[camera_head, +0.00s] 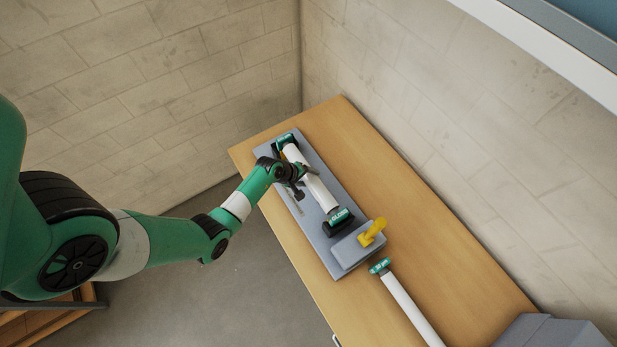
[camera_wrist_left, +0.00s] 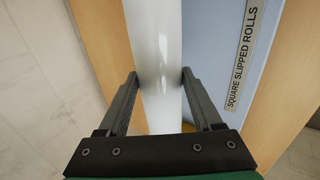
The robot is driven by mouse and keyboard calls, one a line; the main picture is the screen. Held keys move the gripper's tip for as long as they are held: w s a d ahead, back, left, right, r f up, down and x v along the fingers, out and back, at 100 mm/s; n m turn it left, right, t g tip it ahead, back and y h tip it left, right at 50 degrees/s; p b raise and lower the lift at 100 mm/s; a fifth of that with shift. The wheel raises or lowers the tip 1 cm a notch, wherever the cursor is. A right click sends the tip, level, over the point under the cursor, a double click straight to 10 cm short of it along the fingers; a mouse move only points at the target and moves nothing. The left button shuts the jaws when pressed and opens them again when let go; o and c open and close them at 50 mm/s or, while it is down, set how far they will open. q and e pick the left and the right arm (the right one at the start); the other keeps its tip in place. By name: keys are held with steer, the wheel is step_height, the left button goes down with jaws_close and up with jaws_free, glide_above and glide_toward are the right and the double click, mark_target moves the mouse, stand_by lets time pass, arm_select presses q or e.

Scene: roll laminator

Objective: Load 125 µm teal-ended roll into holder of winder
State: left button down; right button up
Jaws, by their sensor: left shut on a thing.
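A white roll (camera_head: 318,190) with teal ends lies lengthwise along the grey winder base (camera_head: 332,258), its ends at the dark holder ends (camera_head: 338,224). Its near teal end bears a white word that looks like "GLOSS"; no thickness is legible. I cannot tell whether it is fully seated or slightly above. My left gripper (camera_head: 303,178) is shut on the roll's middle. In the left wrist view, the fingers (camera_wrist_left: 161,78) press both sides of the white roll (camera_wrist_left: 154,45). A second white roll (camera_head: 410,310) with a teal end lies on the table. My right gripper is out of view.
A yellow lever (camera_head: 373,232) stands on a grey block at the base's near end. A label (camera_wrist_left: 243,55) on the base reads "SQUARE SLIPPED ROLLS". The wooden table (camera_head: 410,228) is clear on the right, towards the wall. A grey box (camera_head: 550,332) stands at the lower right.

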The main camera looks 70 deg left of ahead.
arm_select(q)
steer(key=shift+f, duration=0.35)
steer(key=shift+c, duration=0.3)
jaws_free()
steer(key=shift+r, duration=0.4)
steer(key=p+v, duration=0.3)
steer(key=v, duration=0.9)
steer(key=shift+p, duration=0.3)
steer(key=shift+r, duration=0.15)
